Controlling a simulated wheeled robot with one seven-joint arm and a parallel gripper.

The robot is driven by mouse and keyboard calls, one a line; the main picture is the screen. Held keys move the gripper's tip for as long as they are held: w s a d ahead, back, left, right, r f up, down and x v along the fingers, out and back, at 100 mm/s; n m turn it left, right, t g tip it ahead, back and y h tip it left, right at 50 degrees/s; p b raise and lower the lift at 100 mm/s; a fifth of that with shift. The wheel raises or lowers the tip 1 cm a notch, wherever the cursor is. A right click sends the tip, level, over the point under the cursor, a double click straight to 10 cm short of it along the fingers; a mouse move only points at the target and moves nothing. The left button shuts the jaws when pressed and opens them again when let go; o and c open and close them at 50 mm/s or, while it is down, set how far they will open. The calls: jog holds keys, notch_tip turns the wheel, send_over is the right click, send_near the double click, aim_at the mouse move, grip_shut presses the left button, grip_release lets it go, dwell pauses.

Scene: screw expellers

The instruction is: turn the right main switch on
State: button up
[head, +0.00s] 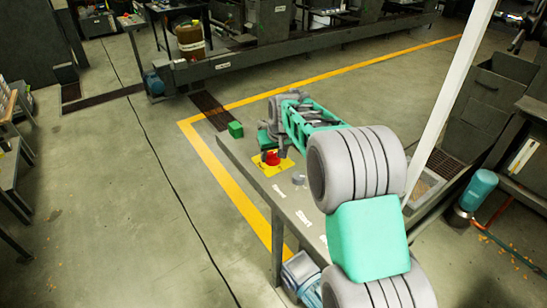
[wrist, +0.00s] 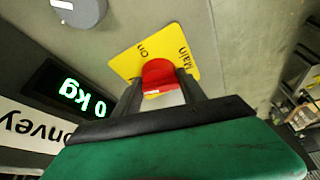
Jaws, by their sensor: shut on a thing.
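The main switch is a red knob (head: 271,158) on a yellow plate (head: 287,161), on the grey panel top. In the wrist view the red knob (wrist: 158,73) sits between the two dark fingers of my gripper (wrist: 160,84), and the yellow plate (wrist: 125,63) shows the words "Main" and "On". My gripper is shut on the knob; in the head view my gripper (head: 268,143) is over the plate's far side. The knob's underside and the finger contact are partly hidden, and I cannot tell its exact turn position.
A round grey knob (wrist: 80,9) and a lit display (wrist: 82,92) reading "0 kg" are on the same panel. The floor to the left is open; a white post (head: 452,100) stands to the right.

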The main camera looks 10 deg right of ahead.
jog(key=m+h+b, duration=0.1)
jog(key=m, duration=0.2)
jog(key=shift+a+m, duration=0.15)
jog(key=shift+m, duration=0.25)
jog(key=m+h, duration=0.1)
jog(key=m, duration=0.2)
jog(key=shift+a+m+h, duration=0.1)
jog(key=shift+m+h, duration=0.2)
jog(key=shift+h, duration=0.1)
jog(key=m+p, duration=0.1)
jog(key=m+g+h+p, duration=0.1)
jog(key=m, duration=0.1)
jog(key=shift+w+r+m+g, duration=0.15)
jog(key=shift+m+g, duration=0.15)
jog(key=shift+m+g+h+p, duration=0.4)
jog(key=shift+m+g+p, duration=0.1)
jog(key=shift+m+p, duration=1.15)
jog(key=shift+m, duration=0.25)
jog(key=o, duration=1.3)
jog(key=shift+o, duration=0.2)
jog(key=v, duration=0.7)
jog(key=shift+a+r+p, duration=0.2)
jog(key=shift+p, duration=0.25)
